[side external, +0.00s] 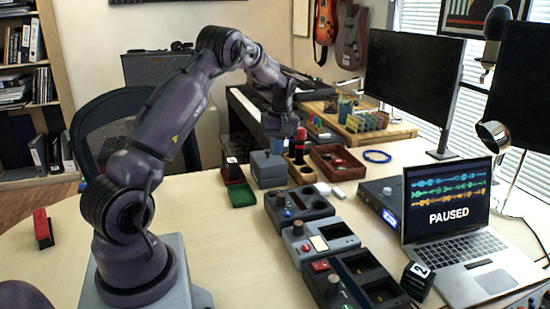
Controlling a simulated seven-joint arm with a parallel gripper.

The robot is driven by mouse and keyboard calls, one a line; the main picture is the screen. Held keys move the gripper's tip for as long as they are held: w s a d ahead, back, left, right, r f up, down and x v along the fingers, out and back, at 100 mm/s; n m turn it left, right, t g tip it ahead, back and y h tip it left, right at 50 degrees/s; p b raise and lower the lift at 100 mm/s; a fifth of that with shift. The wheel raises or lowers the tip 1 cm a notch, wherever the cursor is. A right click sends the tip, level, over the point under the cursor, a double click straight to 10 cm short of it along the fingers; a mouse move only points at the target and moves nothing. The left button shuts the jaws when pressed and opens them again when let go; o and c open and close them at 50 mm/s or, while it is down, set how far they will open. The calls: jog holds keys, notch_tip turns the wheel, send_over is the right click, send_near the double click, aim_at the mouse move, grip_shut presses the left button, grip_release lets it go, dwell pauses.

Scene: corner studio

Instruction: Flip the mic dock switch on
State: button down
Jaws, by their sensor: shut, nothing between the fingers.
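My gripper (278,149) points down just above a blue-grey box (269,170) at the back of the desk. It is shut and looks empty; its fingertips are small, and I cannot tell whether they touch the box. Three dock-like units run in a row toward the front: a dark blue-grey one with a round knob (300,207), a lighter grey one with a red switch-like part (320,241), and a dark one with a red rocker-like part (352,280). I cannot read labels saying which is the mic dock, nor its switch position.
A laptop (470,250) showing "PAUSED" and a dark blue-lit unit (385,202) stand right of the docks. A green tray (241,195), a red-and-black upright object (300,148) and a red-brown tray (338,160) surround the box. The desk's left front is mostly clear.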

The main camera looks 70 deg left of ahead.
aim_at(275, 192)
jog(key=f, duration=0.4)
jog(key=s+f, duration=0.1)
jog(key=f, duration=0.7)
jog(key=shift+s, duration=0.25)
jog(key=shift+s+f, duration=0.1)
jog(key=shift+f, duration=0.2)
jog(key=shift+w+d+r, duration=0.1)
jog(key=shift+w+r, duration=0.15)
jog(key=shift+w, duration=0.6)
jog(key=shift+r, duration=0.15)
notch_tip(275, 192, up, 14)
jog(key=s, duration=0.1)
jog(key=shift+s, duration=0.35)
